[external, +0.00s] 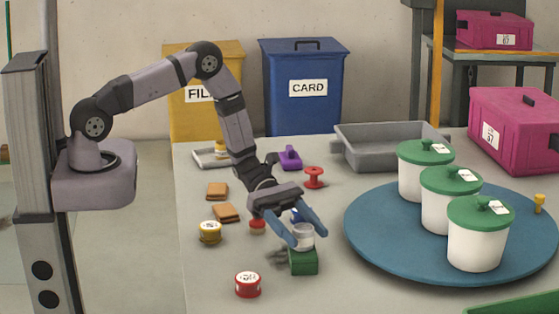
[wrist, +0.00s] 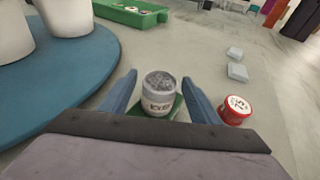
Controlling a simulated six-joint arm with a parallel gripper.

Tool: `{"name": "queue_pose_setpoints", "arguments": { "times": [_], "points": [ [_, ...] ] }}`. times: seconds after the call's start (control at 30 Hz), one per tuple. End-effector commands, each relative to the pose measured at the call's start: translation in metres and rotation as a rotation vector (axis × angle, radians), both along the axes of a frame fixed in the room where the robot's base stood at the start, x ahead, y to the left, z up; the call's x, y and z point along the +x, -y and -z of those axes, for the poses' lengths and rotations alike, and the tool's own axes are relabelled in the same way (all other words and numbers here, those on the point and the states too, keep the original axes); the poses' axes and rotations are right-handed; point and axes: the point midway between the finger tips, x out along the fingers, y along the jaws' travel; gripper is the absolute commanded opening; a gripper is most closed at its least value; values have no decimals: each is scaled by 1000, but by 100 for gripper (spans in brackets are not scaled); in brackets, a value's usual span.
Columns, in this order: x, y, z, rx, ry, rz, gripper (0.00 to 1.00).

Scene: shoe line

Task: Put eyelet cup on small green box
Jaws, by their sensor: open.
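The eyelet cup (external: 303,237) is a small whitish cup that stands upright on the small green box (external: 303,262). In the wrist view the cup (wrist: 159,92) is full of small grey pieces and has a label on its front. The green box (wrist: 136,107) shows beneath it. My gripper (external: 305,238) is open, with its blue fingers on either side of the cup. In the wrist view there is a gap between the cup and each finger of my gripper (wrist: 160,85).
A blue turntable (external: 375,255) with white green-lidded tubs (external: 475,245) is to the right. A grey tray (external: 385,155) stands behind.

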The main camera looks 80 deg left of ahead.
Motion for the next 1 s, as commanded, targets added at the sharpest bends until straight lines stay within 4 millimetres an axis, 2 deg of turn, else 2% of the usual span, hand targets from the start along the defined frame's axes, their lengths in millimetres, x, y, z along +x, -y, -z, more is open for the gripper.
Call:
{"name": "queue_pose_setpoints", "arguments": {
  "times": [0.17,0.5,0.7,1.0],
  "points": [
    [-5,-14,-6,0,1,-4,57],
    [-29,-67,-23,1,1,-5,57],
    [-41,-91,-32,0,0,-4,57],
    [-48,-105,-37,0,0,0,57]
  ]
}}
